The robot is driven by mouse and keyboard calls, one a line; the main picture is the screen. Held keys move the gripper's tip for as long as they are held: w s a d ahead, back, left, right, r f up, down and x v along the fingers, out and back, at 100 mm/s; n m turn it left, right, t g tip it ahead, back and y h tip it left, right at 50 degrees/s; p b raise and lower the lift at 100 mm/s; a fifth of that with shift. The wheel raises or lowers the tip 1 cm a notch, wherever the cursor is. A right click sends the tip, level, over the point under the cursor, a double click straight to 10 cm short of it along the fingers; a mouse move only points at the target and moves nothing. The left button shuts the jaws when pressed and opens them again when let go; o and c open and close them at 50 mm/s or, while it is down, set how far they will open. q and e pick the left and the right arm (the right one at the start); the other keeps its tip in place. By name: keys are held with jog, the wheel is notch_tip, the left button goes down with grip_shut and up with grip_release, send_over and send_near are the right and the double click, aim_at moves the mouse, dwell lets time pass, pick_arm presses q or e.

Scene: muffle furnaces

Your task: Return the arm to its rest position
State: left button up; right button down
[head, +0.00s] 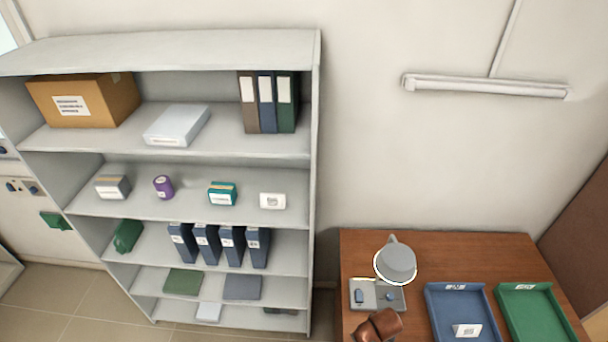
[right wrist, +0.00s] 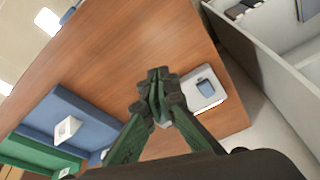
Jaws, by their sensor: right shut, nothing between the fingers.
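My right gripper (right wrist: 158,78) shows in the right wrist view, with dark green fingers closed together at the tips and nothing between them. It hangs over the brown wooden desk (right wrist: 150,40), beside a light grey plate (right wrist: 211,102) that carries a small blue piece (right wrist: 205,86). The fingers hide part of the desk and plate. In the head view the plate (head: 361,283) lies at the desk's left side, partly covered by a grey rounded form (head: 397,262) I cannot identify for sure. The right fingers cannot be made out there. My left gripper is in neither view.
A grey shelf unit (head: 316,150) with boxes and binders stands left of the desk.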

jog(key=s+d+r+n, duration=0.2)
jog(key=s+d+r, duration=0.15)
jog(key=s, duration=0.35)
jog(key=s+d+r+n+t, duration=0.1)
jog(key=s+d+r, duration=0.25)
jog(key=s, duration=0.25)
jog(key=s+d+r+n, duration=0.2)
jog(key=s+d+r, duration=0.15)
jog(key=s, duration=0.35)
notch_tip(320, 180, down, 41)
jog(key=s+a+g+b, duration=0.1)
jog(key=s+a+b, duration=0.1)
jog(key=b, duration=1.1)
pick_arm(q)
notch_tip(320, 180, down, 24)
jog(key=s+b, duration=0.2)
jog(key=b, duration=0.9)
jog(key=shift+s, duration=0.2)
pick_arm(e)
jog(key=s+f, duration=0.6)
jog(key=f, duration=0.4)
jog(key=s+f+n+g, duration=0.1)
jog(key=s+f, duration=0.6)
jog(key=f, duration=0.2)
jog(key=s+f, duration=0.6)
jog(key=f, duration=0.4)
jog(key=shift+s+f+g+y, duration=0.3)
jog(key=shift+f+g+y, duration=0.05)
jog(key=shift+g+y, duration=0.05)
